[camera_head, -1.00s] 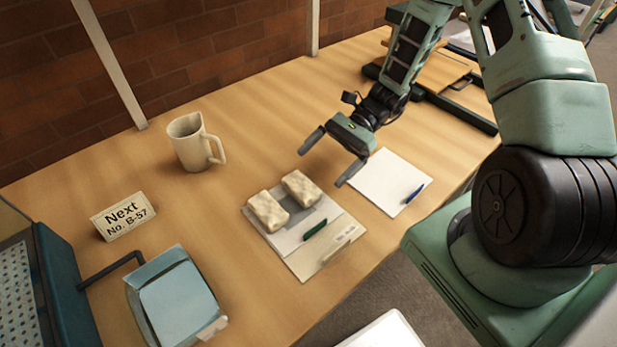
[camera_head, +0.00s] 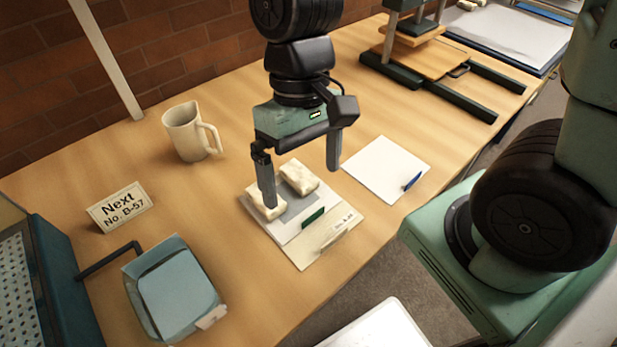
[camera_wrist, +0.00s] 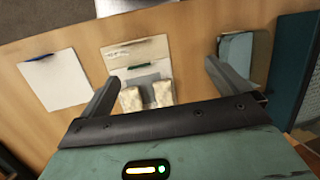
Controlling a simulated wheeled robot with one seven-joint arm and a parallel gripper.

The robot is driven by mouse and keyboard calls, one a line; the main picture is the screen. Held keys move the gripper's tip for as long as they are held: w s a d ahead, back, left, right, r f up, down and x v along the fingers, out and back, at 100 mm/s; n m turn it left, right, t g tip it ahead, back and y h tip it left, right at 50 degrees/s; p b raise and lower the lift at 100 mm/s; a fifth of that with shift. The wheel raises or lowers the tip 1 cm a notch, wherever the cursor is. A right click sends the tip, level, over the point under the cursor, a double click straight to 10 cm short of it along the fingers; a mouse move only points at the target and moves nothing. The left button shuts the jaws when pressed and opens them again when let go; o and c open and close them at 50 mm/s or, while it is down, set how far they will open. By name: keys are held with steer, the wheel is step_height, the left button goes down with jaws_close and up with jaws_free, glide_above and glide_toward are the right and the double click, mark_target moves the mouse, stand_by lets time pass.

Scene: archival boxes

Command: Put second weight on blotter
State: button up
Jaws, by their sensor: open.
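Two cream, mottled block-shaped weights lie side by side, the left one (camera_head: 265,205) and the right one (camera_head: 299,177). They also show in the wrist view (camera_wrist: 131,99) (camera_wrist: 163,93). A grey sheet, apparently the blotter (camera_head: 294,212), lies around and between them on a pale folder (camera_head: 318,250). My gripper (camera_head: 301,187) is open and points down above the weights, with nothing between its fingers. In the head view its left finger overlaps the left weight and hides part of it; I cannot tell whether they touch.
A green strip (camera_head: 313,217) lies on the folder. A white sheet with a blue pen (camera_head: 412,182) is to the right. A cream jug (camera_head: 185,135) stands behind left, a sign (camera_head: 121,207) and a blue box (camera_head: 178,300) at left. A press (camera_head: 430,60) stands at back right.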

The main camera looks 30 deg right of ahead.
steer(key=s+n+t, duration=0.1)
steer(key=s+a+r+n+t, duration=0.1)
steer(key=n, duration=0.1)
steer(key=s+r+n+t, duration=0.1)
steer(key=s+n, duration=0.1)
steer(key=shift+a+r+h, duration=0.2)
steer(key=shift+a+h, duration=0.1)
steer(key=shift+h, duration=0.1)
stand_by(0.7)
